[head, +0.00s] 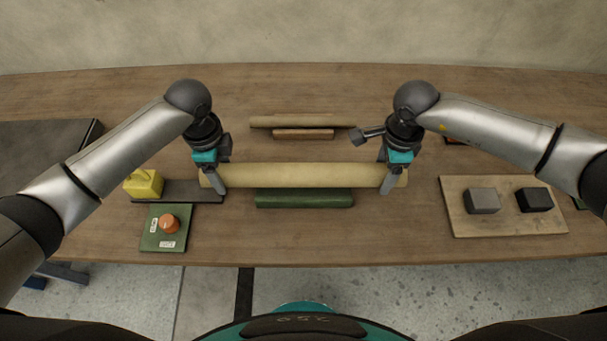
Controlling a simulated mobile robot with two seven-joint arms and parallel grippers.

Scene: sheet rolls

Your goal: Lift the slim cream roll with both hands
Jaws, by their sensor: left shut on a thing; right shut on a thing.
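A long pale cream roll (305,175) lies level across the middle of the head view. My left gripper (214,181) is shut on it near its left end. My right gripper (391,181) is shut on it near its right end. How high the roll is above the wooden table (330,235) is hard to tell from this view.
A yellow block (144,184) and a green panel with an orange knob (169,223) are left; a board with grey and black blocks (466,224) is right.

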